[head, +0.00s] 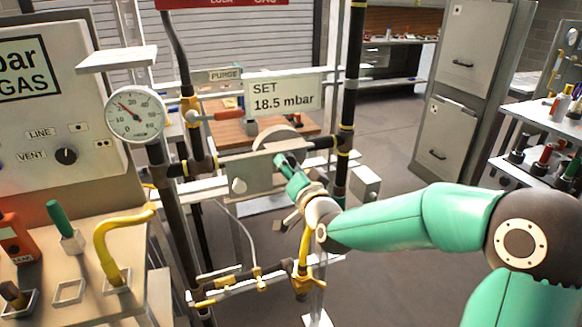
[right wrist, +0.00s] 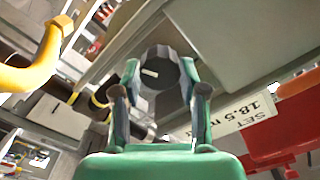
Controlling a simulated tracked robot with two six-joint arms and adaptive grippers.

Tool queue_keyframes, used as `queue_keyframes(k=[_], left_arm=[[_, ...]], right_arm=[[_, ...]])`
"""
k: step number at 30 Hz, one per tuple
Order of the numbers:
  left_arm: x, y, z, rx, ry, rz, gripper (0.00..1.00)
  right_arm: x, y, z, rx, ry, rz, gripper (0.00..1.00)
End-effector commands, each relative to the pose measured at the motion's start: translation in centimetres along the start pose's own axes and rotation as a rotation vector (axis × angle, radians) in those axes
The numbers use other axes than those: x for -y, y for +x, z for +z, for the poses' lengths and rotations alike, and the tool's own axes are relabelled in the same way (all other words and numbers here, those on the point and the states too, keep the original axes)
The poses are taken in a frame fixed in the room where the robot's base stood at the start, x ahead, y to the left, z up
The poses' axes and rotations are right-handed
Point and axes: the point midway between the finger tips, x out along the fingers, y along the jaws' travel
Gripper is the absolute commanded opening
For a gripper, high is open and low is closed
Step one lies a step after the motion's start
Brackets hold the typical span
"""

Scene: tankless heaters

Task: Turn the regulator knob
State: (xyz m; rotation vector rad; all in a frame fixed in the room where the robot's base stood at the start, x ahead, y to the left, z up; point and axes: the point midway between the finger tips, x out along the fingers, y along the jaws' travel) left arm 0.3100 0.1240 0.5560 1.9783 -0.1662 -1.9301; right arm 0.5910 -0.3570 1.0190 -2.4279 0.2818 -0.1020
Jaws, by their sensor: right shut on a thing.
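The regulator knob (right wrist: 163,78) is dark and faceted with a white mark on its face; it shows between my fingers in the right wrist view. My right gripper (head: 284,162) is shut on it, one finger on each side. In the head view the gripper hides the knob against the grey regulator body (head: 246,172). A round dial gauge (head: 135,113) is left of the regulator, its needle pointing up and left. A sign reading "SET 18.5 mbar" (head: 284,96) hangs above the regulator. My left gripper is not in view.
Dark vertical pipes (head: 349,90) flank the regulator. A red-handled valve (head: 213,116) sits at its upper left. A panel with a black VENT knob (head: 66,156) and a bench with a yellow hose (head: 112,250) are at left. Floor right of the frame is open.

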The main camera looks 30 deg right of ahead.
Motion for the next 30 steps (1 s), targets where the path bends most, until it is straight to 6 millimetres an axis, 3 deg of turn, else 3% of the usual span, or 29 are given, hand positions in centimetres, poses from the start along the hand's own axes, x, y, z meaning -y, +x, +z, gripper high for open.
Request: queue_keyframes(k=[8, 18, 30], left_arm=[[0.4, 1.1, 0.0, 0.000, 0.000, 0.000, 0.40], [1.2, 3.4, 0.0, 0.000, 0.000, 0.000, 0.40], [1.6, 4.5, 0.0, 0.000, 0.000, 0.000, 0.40]], right_arm=[[-0.2, 0.0, 0.2, -0.004, -0.059, 0.003, 0.08], [-0.2, 0.0, 0.3, -0.003, -0.278, 0.004, 0.08], [-0.1, 0.0, 0.1, -0.001, -0.510, 0.006, 0.08]])
